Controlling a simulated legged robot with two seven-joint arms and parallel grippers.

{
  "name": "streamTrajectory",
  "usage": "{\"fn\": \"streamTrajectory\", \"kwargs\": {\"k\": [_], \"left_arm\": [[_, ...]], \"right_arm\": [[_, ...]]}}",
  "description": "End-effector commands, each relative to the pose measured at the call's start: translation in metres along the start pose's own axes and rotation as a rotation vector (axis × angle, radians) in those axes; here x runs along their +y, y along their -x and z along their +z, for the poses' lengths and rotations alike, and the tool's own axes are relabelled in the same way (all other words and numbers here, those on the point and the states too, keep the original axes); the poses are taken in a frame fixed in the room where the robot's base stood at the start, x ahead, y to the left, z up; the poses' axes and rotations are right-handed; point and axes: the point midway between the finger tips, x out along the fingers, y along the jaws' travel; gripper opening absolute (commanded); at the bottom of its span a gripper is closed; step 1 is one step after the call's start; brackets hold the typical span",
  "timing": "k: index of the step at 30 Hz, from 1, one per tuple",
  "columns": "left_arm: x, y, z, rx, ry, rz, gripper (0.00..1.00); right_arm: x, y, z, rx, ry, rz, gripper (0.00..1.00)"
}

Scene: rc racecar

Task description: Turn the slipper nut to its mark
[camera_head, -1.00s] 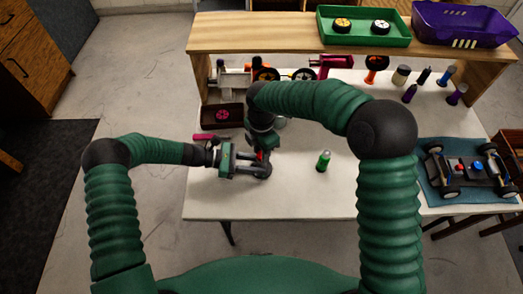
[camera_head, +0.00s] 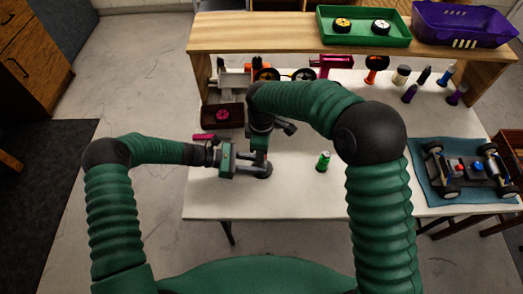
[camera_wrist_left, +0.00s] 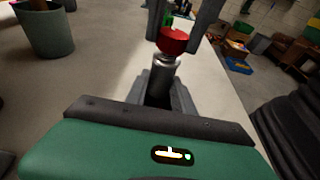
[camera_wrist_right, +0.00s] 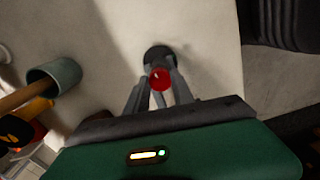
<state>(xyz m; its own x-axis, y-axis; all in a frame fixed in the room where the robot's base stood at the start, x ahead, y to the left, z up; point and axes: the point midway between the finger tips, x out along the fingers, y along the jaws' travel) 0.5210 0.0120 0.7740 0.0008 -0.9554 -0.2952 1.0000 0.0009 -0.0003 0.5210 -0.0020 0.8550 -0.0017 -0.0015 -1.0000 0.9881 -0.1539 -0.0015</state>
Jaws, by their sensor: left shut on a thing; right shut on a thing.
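The red slipper nut (camera_wrist_left: 173,41) sits on top of an upright silver shaft (camera_wrist_left: 163,66). My left gripper (camera_wrist_left: 165,92) is shut on the shaft's lower part from the side. My right gripper (camera_wrist_right: 160,86) comes down from above and is shut on the nut, which also shows in the right wrist view (camera_wrist_right: 161,78). A dark round base (camera_wrist_right: 158,54) lies below the nut. In the head view my left gripper (camera_head: 262,170) and right gripper (camera_head: 262,156) meet over the white table (camera_head: 320,205). My arm hides much of the nut there, and I cannot make out its mark.
A green can (camera_head: 323,161) stands to the right on the table. The car chassis (camera_head: 468,168) rests on a blue mat at right. Bottles (camera_head: 423,76) stand at the back right. The front table area is clear.

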Motion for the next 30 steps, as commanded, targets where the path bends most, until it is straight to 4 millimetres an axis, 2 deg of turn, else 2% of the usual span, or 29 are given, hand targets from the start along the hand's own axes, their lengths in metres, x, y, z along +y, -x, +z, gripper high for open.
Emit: {"fn": "streamTrajectory", "kwargs": {"k": [30], "left_arm": [[-0.0027,-0.0017,-0.0003,-0.002,0.001,-0.007,0.0]], "right_arm": [[0.0019,0.0012,-0.0021,0.008,-0.96,0.005,0.0]]}}
